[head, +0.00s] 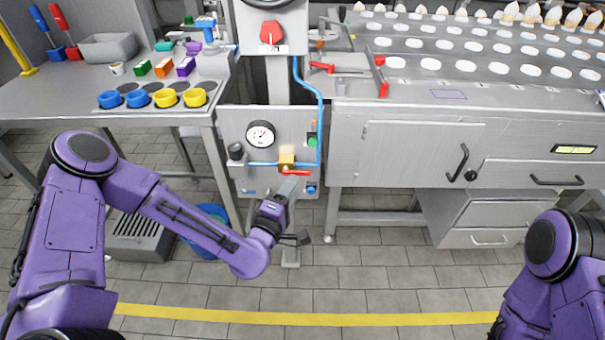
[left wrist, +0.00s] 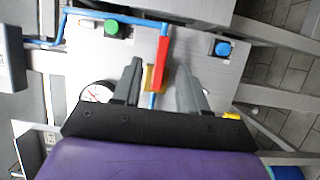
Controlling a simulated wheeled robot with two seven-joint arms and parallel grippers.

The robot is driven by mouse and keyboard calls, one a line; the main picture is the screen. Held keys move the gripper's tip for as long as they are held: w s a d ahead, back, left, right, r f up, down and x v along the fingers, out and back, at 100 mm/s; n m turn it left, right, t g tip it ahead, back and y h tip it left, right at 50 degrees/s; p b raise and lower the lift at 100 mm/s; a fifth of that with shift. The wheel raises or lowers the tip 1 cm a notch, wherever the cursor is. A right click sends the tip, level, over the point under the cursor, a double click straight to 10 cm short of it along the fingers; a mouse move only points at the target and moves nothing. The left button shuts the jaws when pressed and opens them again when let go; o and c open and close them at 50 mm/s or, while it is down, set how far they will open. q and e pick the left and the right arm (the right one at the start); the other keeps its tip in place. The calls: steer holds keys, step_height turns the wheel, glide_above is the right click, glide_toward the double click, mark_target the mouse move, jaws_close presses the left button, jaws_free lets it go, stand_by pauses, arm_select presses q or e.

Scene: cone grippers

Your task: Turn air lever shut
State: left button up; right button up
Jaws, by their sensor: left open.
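The air lever (head: 297,173) is a red handle on a brass valve (head: 287,159) in the blue air pipe, on a grey panel under the machine's left end. It points right, roughly along the pipe. In the left wrist view the red lever (left wrist: 162,58) stands upright in the picture, with the brass valve (left wrist: 149,77) partly behind it. My left gripper (head: 292,183) is just below the lever in the head view. In the wrist view its open fingers (left wrist: 160,75) lie on either side of the lever's picture; contact cannot be told. My right gripper is out of view.
A pressure gauge (head: 260,134), a green button (head: 312,139) and a blue button (head: 311,189) share the panel. A red rotary switch (head: 271,31) is above. A bench with colored rings (head: 166,97) stands left. Drawers (head: 488,215) are at right. The floor in front is clear.

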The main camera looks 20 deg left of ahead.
mark_target(302, 174)
arm_select(q)
steer(key=w, duration=0.4)
steer(key=w+d, duration=0.1)
steer(key=w, duration=0.2)
steer(key=shift+f, duration=0.1)
jaws_close()
